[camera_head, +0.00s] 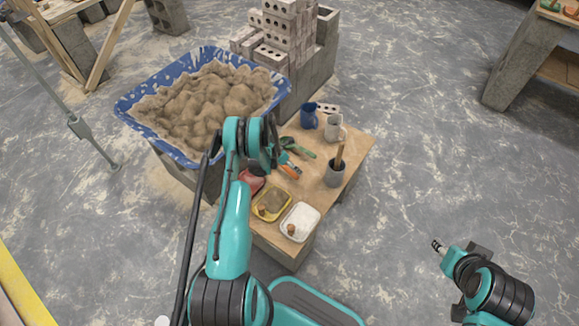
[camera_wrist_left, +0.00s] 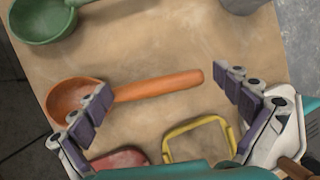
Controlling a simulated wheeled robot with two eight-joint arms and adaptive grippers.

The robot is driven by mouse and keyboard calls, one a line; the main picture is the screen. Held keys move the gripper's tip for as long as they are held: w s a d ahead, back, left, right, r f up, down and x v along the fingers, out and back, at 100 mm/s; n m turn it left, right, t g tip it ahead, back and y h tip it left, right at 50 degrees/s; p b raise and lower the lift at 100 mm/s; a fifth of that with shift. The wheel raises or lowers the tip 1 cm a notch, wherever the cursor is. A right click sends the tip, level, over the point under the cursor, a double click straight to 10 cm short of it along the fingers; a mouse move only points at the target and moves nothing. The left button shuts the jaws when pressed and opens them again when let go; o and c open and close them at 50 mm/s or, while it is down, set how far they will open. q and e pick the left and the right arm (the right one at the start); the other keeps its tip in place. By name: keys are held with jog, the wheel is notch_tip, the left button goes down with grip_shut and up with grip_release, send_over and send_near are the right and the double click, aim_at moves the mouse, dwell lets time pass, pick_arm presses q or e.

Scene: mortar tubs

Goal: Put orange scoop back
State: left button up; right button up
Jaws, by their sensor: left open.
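The orange scoop (camera_wrist_left: 150,88) lies on the wooden table top, its bowl at left and its handle pointing right in the left wrist view. In the head view only part of it (camera_head: 290,170) shows beside my left arm. My left gripper (camera_wrist_left: 163,82) is open and empty above it. One finger overlaps the scoop's bowl and the other is past the handle's end. In the head view my left arm mostly hides this gripper. My right gripper (camera_head: 438,246) is off to the right, over the floor, too small to read its jaws.
A green scoop (camera_wrist_left: 42,20) lies near the orange one. Yellow (camera_head: 258,214), white (camera_head: 309,217) and red (camera_head: 250,182) trays sit on the near side. A blue mug (camera_head: 308,118), a light mug (camera_head: 333,130) and a grey cup (camera_head: 334,175) stand on the table. A blue sand tub (camera_head: 135,105) is at left.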

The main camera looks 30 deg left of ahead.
pick_arm(q)
jog(key=v, duration=1.2)
jog(key=s+d+r+m+y, duration=0.1)
jog(key=d+r+m, duration=0.4)
jog(key=r, duration=0.4)
jog(key=s+d+r+m, duration=0.2)
jog(key=d+r+m, duration=0.25)
jog(key=r, duration=0.45)
jog(key=s+d+r+m+y, duration=0.1)
jog(key=d+r+m, duration=0.4)
jog(key=r, duration=0.4)
jog(key=s+d+r+m+t, duration=0.1)
jog(key=s+d+r+m, duration=0.1)
jog(key=s+m, duration=0.4)
jog(key=s+d+r+m+t, duration=0.1)
jog(key=s+d+r+m, duration=0.1)
jog(key=s+d+m, duration=0.2)
jog(key=s+d+r+m+t+y, duration=0.1)
jog(key=s+d+r+m, duration=0.2)
jog(key=s+m, duration=0.6)
jog(key=shift+d, duration=0.55)
jog(key=shift+s, duration=0.1)
